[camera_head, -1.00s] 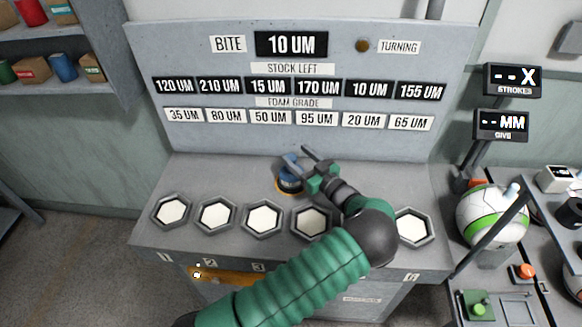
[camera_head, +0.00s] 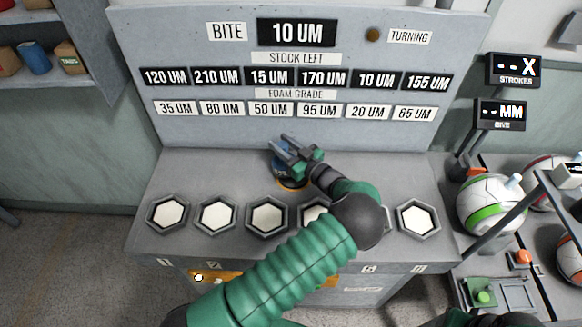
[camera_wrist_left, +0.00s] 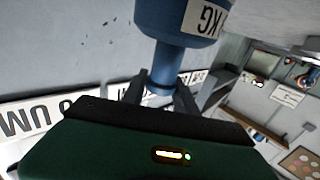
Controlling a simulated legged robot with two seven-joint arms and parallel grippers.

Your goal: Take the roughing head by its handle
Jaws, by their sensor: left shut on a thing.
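The roughing head (camera_head: 281,176) is a blue weight-like piece standing on a ringed spot on the bench top, behind the row of hexagonal wells. In the left wrist view its blue body (camera_wrist_left: 180,20) carries a white label ending in "KG", and its narrower handle (camera_wrist_left: 166,64) runs between the fingers. My left gripper (camera_head: 286,146) is shut on the handle; its fingers (camera_wrist_left: 160,98) also show in the left wrist view. In the head view the fingers and wrist partly hide the roughing head. My right gripper is not in view.
Several hexagonal wells with white pads (camera_head: 217,216) line the bench front; my left arm hides part of the row. A sign board (camera_head: 297,130) stands behind the bench.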

